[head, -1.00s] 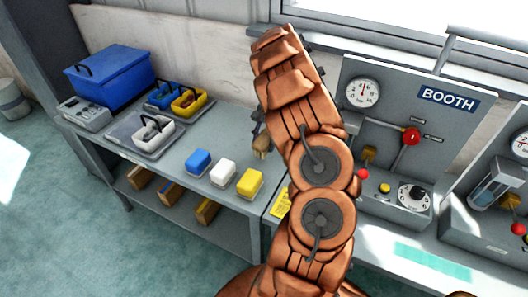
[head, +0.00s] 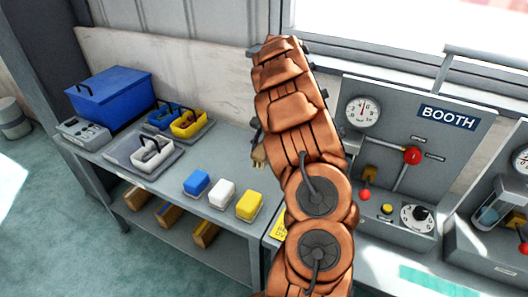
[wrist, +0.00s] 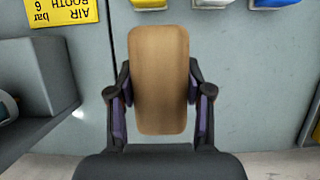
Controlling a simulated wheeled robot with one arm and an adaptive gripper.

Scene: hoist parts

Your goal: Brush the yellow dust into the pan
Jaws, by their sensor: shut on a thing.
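My gripper (wrist: 160,100) is shut on a tan wooden block-like piece (wrist: 160,75), one finger on each side; it may be the back of a brush, but no bristles show. In the head view only a bit of this piece (head: 258,157) shows beside my copper arm, which hides most of the gripper. In the wrist view it is in front of a plain grey surface. No yellow dust and no pan can be made out. A yellow block (head: 249,205) sits on the bench, with a white block (head: 221,193) and a blue block (head: 196,182) to its left.
The grey bench (head: 170,190) also carries a blue box (head: 108,98), a white caddy (head: 152,155) and a yellow caddy (head: 188,123). Several wooden pieces lie on its lower shelf. A booth panel (head: 395,160) with gauge and red knobs stands right of my arm.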

